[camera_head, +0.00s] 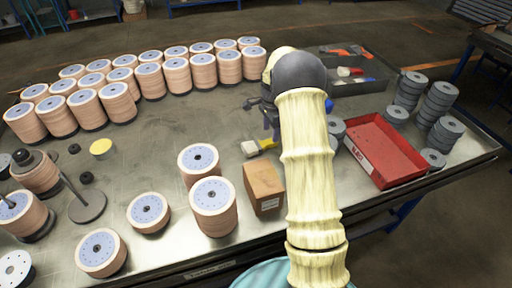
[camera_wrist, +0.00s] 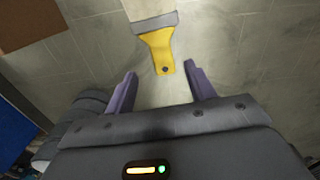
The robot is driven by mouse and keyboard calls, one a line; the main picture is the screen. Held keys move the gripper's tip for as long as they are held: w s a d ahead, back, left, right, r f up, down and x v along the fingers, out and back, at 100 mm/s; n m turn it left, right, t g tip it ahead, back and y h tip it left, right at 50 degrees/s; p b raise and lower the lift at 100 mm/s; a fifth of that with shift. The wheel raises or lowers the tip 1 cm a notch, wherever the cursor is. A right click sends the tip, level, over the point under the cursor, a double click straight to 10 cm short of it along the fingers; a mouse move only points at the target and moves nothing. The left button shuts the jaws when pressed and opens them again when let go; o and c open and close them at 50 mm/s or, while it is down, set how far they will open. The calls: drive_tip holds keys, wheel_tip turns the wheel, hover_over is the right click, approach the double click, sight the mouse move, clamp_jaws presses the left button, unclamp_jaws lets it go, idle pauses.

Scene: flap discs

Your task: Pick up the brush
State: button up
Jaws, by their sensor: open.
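The brush lies flat on the metal table, with a yellow handle (camera_head: 266,143) and pale bristles (camera_head: 250,149). In the wrist view the brush (camera_wrist: 158,46) is at the top centre, its yellow handle pointing down toward my gripper. My gripper (camera_wrist: 160,78) is open and empty, with the handle's end in line with the gap between its two purple fingers. I cannot tell the height of the fingers above the table. In the head view my arm hides part of my gripper (camera_head: 266,122), which is just above the brush in the picture.
A cardboard box (camera_head: 264,187) stands close in front of the brush. A red tray (camera_head: 383,150) and stacks of grey discs (camera_head: 437,103) are to the right. A grey bin (camera_head: 352,72) with tools is behind. Stacks of pinkish flap discs (camera_head: 213,207) stand to the left.

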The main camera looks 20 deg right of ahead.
sight(269, 141)
drive_tip(key=f, duration=0.2)
drive_tip(key=f+p, duration=0.1)
drive_tip(key=f, duration=0.2)
drive_tip(key=shift+w+a+f, duration=0.1)
drive_tip(key=shift+w+a, duration=0.05)
drive_tip(key=shift+w, duration=0.05)
drive_tip(key=c, duration=1.1)
